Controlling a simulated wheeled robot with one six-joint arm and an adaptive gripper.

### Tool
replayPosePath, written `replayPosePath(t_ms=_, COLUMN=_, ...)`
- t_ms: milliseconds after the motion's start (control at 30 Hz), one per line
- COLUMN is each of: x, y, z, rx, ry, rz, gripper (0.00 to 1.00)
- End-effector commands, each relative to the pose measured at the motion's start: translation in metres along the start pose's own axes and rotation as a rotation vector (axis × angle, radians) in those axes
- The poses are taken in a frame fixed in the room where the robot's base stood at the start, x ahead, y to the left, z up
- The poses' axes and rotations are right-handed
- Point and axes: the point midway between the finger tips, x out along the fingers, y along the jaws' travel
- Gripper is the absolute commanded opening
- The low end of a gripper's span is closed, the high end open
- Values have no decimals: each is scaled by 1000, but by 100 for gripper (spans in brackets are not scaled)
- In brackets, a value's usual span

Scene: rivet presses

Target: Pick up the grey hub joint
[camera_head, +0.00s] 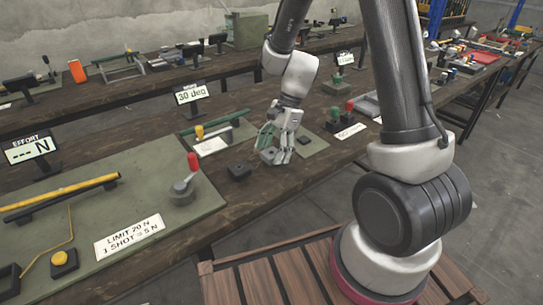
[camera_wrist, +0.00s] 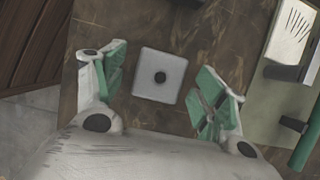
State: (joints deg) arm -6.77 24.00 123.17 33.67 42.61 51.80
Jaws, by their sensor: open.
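The grey hub joint (camera_wrist: 147,88) is a square, light grey block with rounded corners and a dark round hole in its middle. In the wrist view it lies on the brown wooden bench between my two green-padded fingers. My gripper (camera_wrist: 161,84) is open, with a clear gap between each finger and the block. In the head view my gripper (camera_head: 274,148) points down low over the bench, and its fingers partly hide a grey piece beneath them. I cannot tell its exact height above the block.
A green mat to the left carries a red-handled lever (camera_head: 192,175) and a yellow bar (camera_head: 60,191). A green bar (camera_wrist: 306,147) lies to the right in the wrist view. Red and green knobs (camera_head: 340,113) stand right of my gripper.

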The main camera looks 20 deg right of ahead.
Motion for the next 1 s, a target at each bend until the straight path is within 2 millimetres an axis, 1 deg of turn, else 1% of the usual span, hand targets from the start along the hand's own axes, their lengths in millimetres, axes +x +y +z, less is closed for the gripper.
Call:
replayPosePath(t_ms=167, x=0, y=0, z=0, rx=-1, ry=0, rz=0, gripper=71)
replayPosePath(t_ms=200, x=0, y=0, z=0, rx=-1, ry=0, rz=0, gripper=68)
replayPosePath(t_ms=267, x=0, y=0, z=0, rx=-1, ry=0, rz=0, gripper=57)
replayPosePath(t_ms=300, x=0, y=0, z=0, rx=-1, ry=0, rz=0, gripper=50)
replayPosePath(t_ms=433, x=0, y=0, z=0, rx=-1, ry=0, rz=0, gripper=26)
replayPosePath(t_ms=467, x=0, y=0, z=0, rx=-1, ry=0, rz=0, gripper=23)
replayPosePath(t_ms=767, x=-2, y=0, z=1, rx=-1, ry=0, rz=-1, gripper=22)
replayPosePath(t_ms=867, x=-13, y=-1, z=6, rx=-3, ry=0, rz=-3, gripper=22)
replayPosePath(t_ms=1000, x=-40, y=-1, z=17, rx=-4, ry=1, rz=-5, gripper=22)
